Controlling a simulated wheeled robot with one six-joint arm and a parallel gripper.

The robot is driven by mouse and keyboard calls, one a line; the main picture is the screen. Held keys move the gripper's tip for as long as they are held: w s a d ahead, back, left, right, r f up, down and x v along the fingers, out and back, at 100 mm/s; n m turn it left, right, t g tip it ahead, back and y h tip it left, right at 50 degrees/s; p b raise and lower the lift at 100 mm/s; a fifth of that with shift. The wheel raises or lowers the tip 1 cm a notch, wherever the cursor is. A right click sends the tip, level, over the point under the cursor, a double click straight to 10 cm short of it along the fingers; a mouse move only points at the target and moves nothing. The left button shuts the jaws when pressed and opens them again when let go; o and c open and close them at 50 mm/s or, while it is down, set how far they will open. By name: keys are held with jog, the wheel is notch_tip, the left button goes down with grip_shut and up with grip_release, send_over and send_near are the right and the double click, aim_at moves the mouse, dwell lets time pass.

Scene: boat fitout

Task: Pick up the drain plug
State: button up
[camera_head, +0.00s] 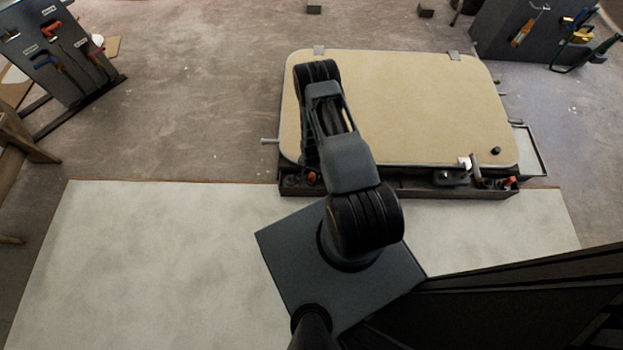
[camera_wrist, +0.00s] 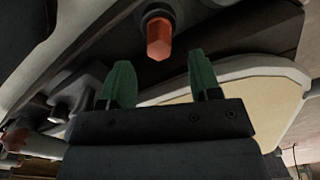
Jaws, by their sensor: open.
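My gripper (camera_wrist: 161,84) is open in the wrist view, with two green fingers apart and nothing between them. An orange-red hexagonal piece (camera_wrist: 158,38) in a grey round collar shows just beyond the fingertips, apart from them. In the head view, a small black round piece (camera_head: 496,150) sits on the cream panel (camera_head: 420,105) near its front right corner. I cannot tell for certain which of these is the drain plug. My gripper is hidden behind my arm in the head view.
A dark frame (camera_head: 400,187) with clamps and orange-red ends runs along the panel's front edge. A shallow tray (camera_head: 541,150) stands at its right. Tool boards stand at the back left (camera_head: 58,50) and back right (camera_head: 535,30). The pale floor sheet (camera_head: 150,260) is clear at left.

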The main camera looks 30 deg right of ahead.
aim_at(312, 175)
jog(key=shift+f+b, duration=1.4)
jog(key=shift+f, duration=0.9)
jog(key=shift+c, duration=0.5)
jog(key=c, duration=0.9)
